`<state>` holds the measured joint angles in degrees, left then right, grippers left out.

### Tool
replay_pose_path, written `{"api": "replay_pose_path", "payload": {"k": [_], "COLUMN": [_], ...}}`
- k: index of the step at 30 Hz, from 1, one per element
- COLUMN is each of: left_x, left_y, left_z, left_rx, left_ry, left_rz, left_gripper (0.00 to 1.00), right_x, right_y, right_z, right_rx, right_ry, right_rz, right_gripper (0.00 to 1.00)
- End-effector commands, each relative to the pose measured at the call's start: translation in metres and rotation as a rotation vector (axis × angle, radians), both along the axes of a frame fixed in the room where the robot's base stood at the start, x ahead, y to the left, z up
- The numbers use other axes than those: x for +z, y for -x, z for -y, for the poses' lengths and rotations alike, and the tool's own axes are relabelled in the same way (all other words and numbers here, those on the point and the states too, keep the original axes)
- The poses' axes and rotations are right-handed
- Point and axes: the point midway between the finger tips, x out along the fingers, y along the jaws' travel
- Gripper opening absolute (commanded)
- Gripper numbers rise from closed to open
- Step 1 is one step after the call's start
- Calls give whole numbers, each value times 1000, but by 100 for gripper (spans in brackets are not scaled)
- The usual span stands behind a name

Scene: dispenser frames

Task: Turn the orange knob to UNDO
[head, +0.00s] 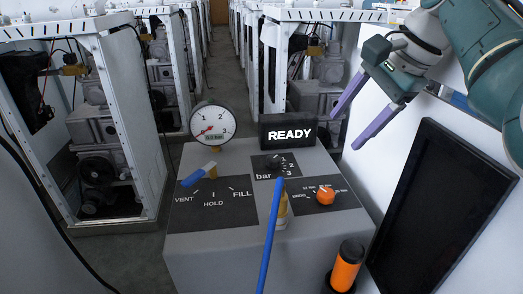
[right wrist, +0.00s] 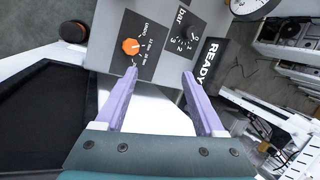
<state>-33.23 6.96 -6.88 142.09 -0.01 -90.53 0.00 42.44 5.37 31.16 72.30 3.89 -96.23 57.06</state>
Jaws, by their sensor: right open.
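The orange knob (head: 326,195) sits on a dark dial plate (head: 348,191) at the right of the grey console's top. White labels surround it, with UNDO on the left and Nm values above and to the right; its exact setting is too small to read. The knob also shows in the right wrist view (right wrist: 131,46), just beyond the left-hand fingertip. My right gripper (head: 344,131) is open and empty, above and to the right of the knob, apart from it. Its two purple fingers (right wrist: 160,73) show in the wrist view. My left gripper is not in view.
The console (head: 215,243) also carries a gauge (head: 212,120), a READY display (head: 288,131), a bar dial (head: 276,164), a blue-handled VENT/HOLD/FILL valve (head: 199,174) and a long blue lever (head: 270,235). An orange-and-black cylinder (head: 346,266) and a black screen (head: 440,200) stand at right.

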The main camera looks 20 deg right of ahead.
Motion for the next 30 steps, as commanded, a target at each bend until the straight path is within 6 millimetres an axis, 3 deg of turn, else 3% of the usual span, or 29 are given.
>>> {"api": "replay_pose_path", "payload": {"k": [1, 6, 12, 17, 30], "left_x": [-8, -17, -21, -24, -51], "left_y": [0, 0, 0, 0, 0], "left_z": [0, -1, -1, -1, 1], "left_rx": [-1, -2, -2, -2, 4], "left_ry": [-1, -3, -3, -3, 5], "left_rz": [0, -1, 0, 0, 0], "left_gripper": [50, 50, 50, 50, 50], "right_x": [-15, -43, -62, -72, -131], "right_y": [3, 15, 25, 26, 5], "right_z": [-2, -3, -5, -7, -19], "right_rx": [-157, -638, -938, -1004, -1004], "right_ry": [-77, -278, -393, -417, -417], "right_rz": [-39, -170, -259, -281, -279], "right_gripper": [71, 71, 71, 71, 71]}}
